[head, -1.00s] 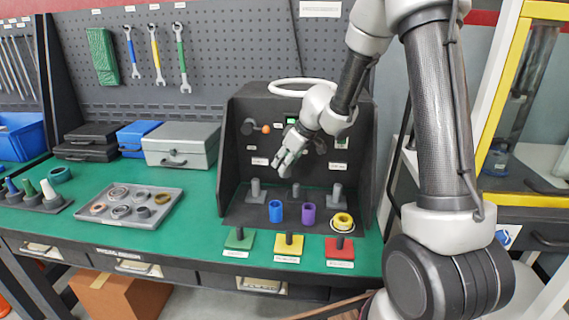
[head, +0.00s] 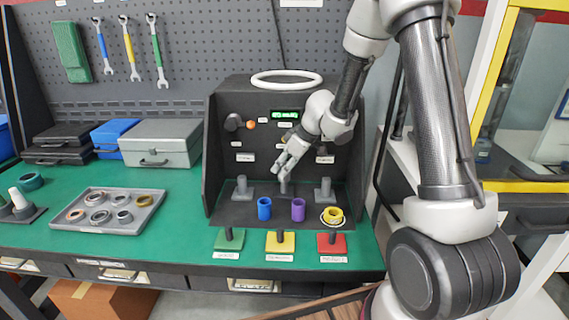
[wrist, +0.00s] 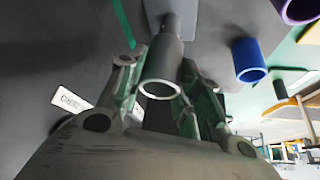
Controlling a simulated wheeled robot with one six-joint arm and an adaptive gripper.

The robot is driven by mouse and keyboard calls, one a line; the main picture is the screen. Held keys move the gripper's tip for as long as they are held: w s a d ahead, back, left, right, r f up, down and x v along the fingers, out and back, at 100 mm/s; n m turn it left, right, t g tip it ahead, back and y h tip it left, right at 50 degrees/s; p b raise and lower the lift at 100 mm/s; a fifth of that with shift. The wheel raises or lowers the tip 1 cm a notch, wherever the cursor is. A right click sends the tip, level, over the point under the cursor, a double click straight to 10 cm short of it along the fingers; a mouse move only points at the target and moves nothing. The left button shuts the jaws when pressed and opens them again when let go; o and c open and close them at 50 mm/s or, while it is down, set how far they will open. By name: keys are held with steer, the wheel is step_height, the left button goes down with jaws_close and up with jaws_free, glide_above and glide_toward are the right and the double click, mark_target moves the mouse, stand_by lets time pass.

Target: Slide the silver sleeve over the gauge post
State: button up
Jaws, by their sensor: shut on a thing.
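My gripper (head: 283,172) is in front of the dark test box, just above the middle grey post (head: 285,187). In the wrist view its fingers (wrist: 158,98) are shut on the silver sleeve (wrist: 162,72), a grey tube with its open end facing the camera. The middle post (wrist: 172,23) shows beyond the sleeve, roughly in line with it. I cannot tell whether the post's tip is inside the sleeve. In the head view the sleeve is hard to make out at the fingertips. Grey posts also stand at left (head: 242,188) and right (head: 325,189).
A blue sleeve (head: 264,209), a purple sleeve (head: 298,209) and yellow rings (head: 333,215) stand close in front of the posts. Green (head: 229,240), yellow (head: 280,243) and red (head: 332,245) bases line the front edge. The box (head: 210,150) has side walls. A ring tray (head: 100,228) sits left.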

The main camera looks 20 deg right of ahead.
stand_by(0.4)
steer(key=shift+f, duration=0.3)
steer(key=o, duration=1.2)
steer(key=shift+o, duration=0.2)
steer(key=shift+f, duration=0.1)
steer(key=shift+r, duration=2.55)
